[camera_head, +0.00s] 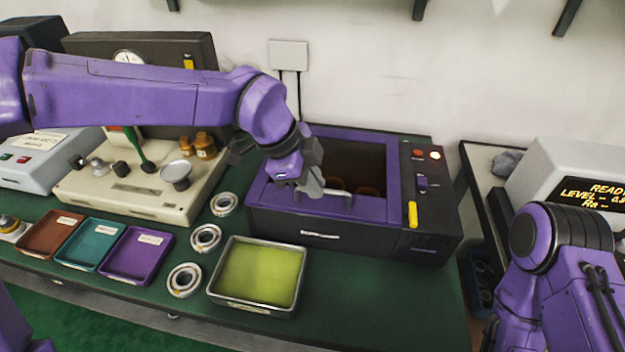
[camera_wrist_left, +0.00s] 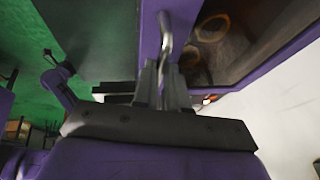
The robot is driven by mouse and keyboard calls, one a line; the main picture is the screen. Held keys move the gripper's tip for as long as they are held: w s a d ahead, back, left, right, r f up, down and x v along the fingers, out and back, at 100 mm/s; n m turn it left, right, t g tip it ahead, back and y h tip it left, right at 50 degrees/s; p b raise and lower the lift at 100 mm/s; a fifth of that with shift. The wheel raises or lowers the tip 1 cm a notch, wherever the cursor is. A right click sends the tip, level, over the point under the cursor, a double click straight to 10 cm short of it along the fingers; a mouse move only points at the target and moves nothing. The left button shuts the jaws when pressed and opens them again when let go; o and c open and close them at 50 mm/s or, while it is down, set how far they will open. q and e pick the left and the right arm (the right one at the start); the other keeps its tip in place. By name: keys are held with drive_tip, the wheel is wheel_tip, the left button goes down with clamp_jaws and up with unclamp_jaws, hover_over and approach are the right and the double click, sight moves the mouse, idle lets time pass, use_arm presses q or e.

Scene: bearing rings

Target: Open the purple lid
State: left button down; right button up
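The purple lid (camera_head: 382,211) lies flat on a dark box (camera_head: 320,232). It has a purple frame around a dark window, with brass-coloured rings (camera_head: 368,191) showing through. A silver handle (camera_head: 338,194) is on the lid's front edge. My left gripper (camera_head: 314,187) reaches down to the left part of this handle. In the left wrist view the handle (camera_wrist_left: 166,38) runs between the closely spaced fingers (camera_wrist_left: 161,85), which look shut on it. My right arm shows at the lower right, but its gripper is out of view.
A metal tray of yellow-green liquid (camera_head: 260,273) and several bearing rings (camera_head: 206,238) stand in front of and left of the box. Brown, teal and purple trays (camera_head: 138,256) are farther left. A control panel (camera_head: 427,200) with a yellow handle is at the box's right.

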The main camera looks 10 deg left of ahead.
use_arm(q)
drive_tip(key=w+r+g+p, duration=0.1)
drive_tip(key=w+r+p, duration=0.3)
drive_tip(key=r+p, duration=0.3)
drive_tip(key=w+r+g+p, duration=0.1)
drive_tip(key=w+r+p, duration=0.3)
drive_tip(key=r+p, duration=0.3)
drive_tip(key=shift+w+r+g+p, duration=0.25)
drive_tip(key=shift+w+g+p, duration=0.05)
drive_tip(key=shift+p, duration=0.2)
drive_tip(key=shift+a, duration=0.15)
drive_tip(key=c, duration=1.2)
unclamp_jaws()
drive_tip(key=shift+w+f, duration=0.1)
drive_tip(key=shift+o, duration=0.2)
drive_tip(key=b+v, duration=0.2)
drive_tip(key=v, duration=0.8)
drive_tip(key=shift+w+r, duration=0.25)
drive_tip(key=shift+r, duration=0.05)
drive_tip(key=shift+c, duration=0.3)
